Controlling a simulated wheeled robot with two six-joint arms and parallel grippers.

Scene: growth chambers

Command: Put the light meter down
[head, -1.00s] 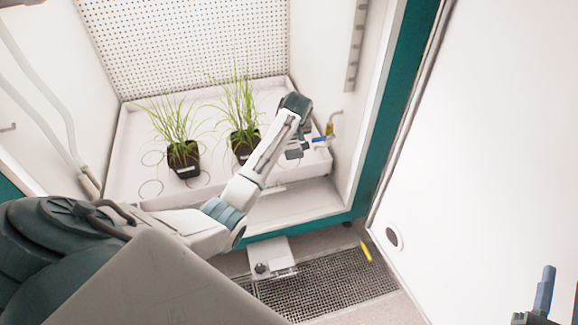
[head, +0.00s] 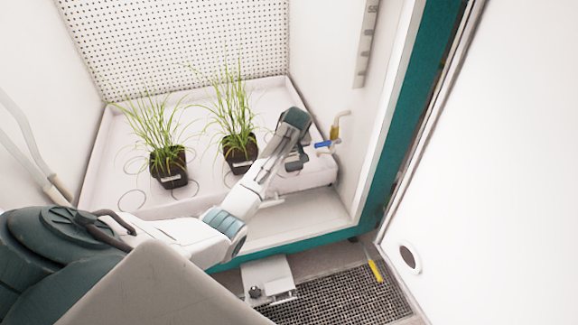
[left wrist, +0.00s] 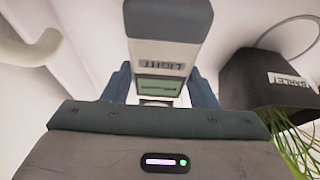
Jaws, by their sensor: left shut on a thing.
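My left gripper (head: 297,160) is shut on the light meter (left wrist: 162,55), a grey and white block with a "LIGHT" label and a small greenish display in the left wrist view. In the head view the gripper is over the right part of the white chamber tray (head: 205,197), beside the right plant pot. The meter is hard to make out there, and I cannot tell whether it touches the tray. The left wrist view shows the fingers (left wrist: 160,88) on both sides of the meter. My right gripper is out of view.
Two dark pots of grass, left (head: 169,168) and right (head: 240,153), stand on the tray. The right wall has a blue-handled valve (head: 325,145). A labelled pot (left wrist: 268,78) is close to the meter in the left wrist view.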

